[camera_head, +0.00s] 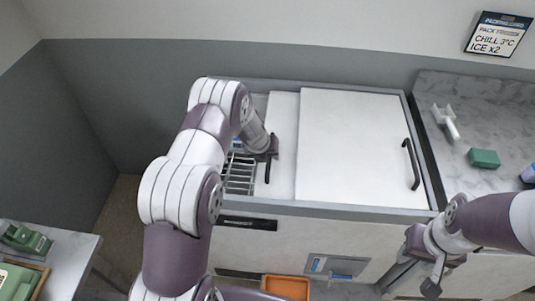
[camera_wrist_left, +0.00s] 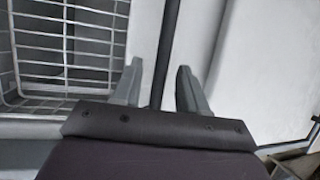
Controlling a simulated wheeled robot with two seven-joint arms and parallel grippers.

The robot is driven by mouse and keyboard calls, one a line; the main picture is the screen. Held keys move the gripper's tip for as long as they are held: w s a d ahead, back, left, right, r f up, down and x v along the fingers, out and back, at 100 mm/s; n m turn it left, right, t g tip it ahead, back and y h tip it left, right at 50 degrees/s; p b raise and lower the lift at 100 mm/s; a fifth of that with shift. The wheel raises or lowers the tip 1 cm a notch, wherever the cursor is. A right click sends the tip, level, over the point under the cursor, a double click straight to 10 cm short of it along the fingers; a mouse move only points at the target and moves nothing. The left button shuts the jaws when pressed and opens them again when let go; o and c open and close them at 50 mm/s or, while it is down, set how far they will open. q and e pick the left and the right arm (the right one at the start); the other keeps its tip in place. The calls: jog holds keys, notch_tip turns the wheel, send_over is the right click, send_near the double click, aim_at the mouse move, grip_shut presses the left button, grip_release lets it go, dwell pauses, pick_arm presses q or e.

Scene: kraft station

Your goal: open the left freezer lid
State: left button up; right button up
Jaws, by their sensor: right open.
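The freezer's left lid (camera_head: 284,135) is a white panel lying partly under the right lid (camera_head: 350,150), with a wire basket (camera_head: 240,176) exposed to its left. My left gripper (camera_head: 268,156) is at the left lid's dark handle (camera_head: 267,174). In the left wrist view, the handle (camera_wrist_left: 168,45) runs between the two fingers of the left gripper (camera_wrist_left: 160,80), with a visible gap on each side; the basket (camera_wrist_left: 65,45) shows at left. My right gripper (camera_head: 430,268) is open in front of the freezer's right end, apart from it.
The right lid has its own black handle (camera_head: 411,164). A marble counter (camera_head: 475,115) at right holds a white tool (camera_head: 446,122) and a green block (camera_head: 484,158). An orange bin (camera_head: 286,286) is below the freezer front. A table (camera_head: 70,262) with green items stands at lower left.

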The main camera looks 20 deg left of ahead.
pick_arm(q)
jog(key=shift+r, duration=0.1)
jog(key=p+v, duration=0.1)
jog(key=v, duration=1.1)
jog(key=shift+s+r+p, duration=0.15)
jog(key=shift+r+p, duration=0.05)
jog(key=shift+p, duration=0.2)
